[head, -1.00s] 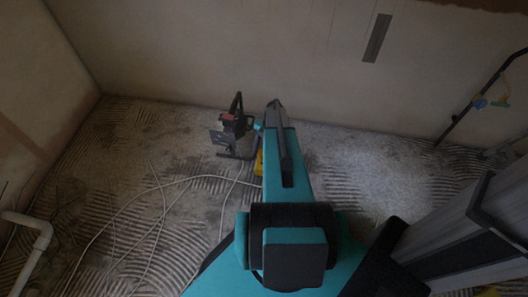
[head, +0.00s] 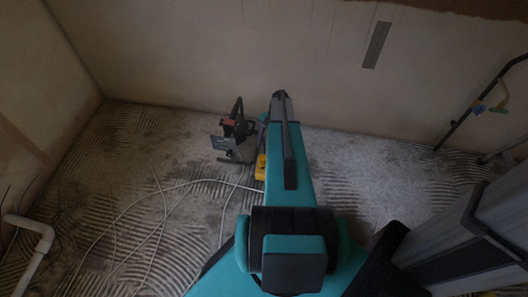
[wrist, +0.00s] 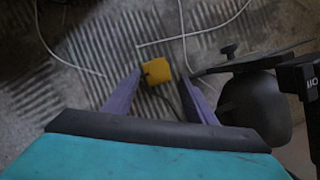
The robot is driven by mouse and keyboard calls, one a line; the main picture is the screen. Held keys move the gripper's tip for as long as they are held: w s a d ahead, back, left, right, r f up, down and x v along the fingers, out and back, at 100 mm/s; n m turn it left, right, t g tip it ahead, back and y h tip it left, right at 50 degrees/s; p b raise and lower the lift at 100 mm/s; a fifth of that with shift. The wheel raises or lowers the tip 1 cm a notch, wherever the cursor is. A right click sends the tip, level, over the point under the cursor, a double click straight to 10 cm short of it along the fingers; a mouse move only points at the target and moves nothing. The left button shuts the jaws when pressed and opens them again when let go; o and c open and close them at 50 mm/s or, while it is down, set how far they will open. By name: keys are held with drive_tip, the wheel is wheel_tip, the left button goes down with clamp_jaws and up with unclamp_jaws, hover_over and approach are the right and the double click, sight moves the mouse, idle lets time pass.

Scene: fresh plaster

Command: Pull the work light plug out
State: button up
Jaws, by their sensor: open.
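My gripper (wrist: 161,78) is open in the wrist view, its two purple fingers spread wide. A yellow block (wrist: 156,70), perhaps a socket or the plug's housing, shows between the fingertips; I cannot tell whether they touch it. A small dark spot shows on its lower edge, but no separate plug can be made out. In the head view the yellow block (head: 260,167) is partly hidden by my arm, which also hides most of the gripper. The dark work light (head: 236,130) stands on the floor just left of my arm. Its dark body (wrist: 255,98) fills the wrist view's right side.
Pale cables (head: 150,200) curl over the ridged floor at left; they also show in the wrist view (wrist: 190,35). A white pipe (head: 38,240) stands at far left. The plaster wall (head: 200,60) closes the back. Bare floor lies right of my arm.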

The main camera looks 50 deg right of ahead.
drive_tip(key=v, duration=0.5)
drive_tip(key=shift+d+r+p, duration=0.15)
drive_tip(key=shift+r+p, duration=0.2)
drive_tip(key=shift+r, duration=0.05)
drive_tip(key=shift+w, duration=0.1)
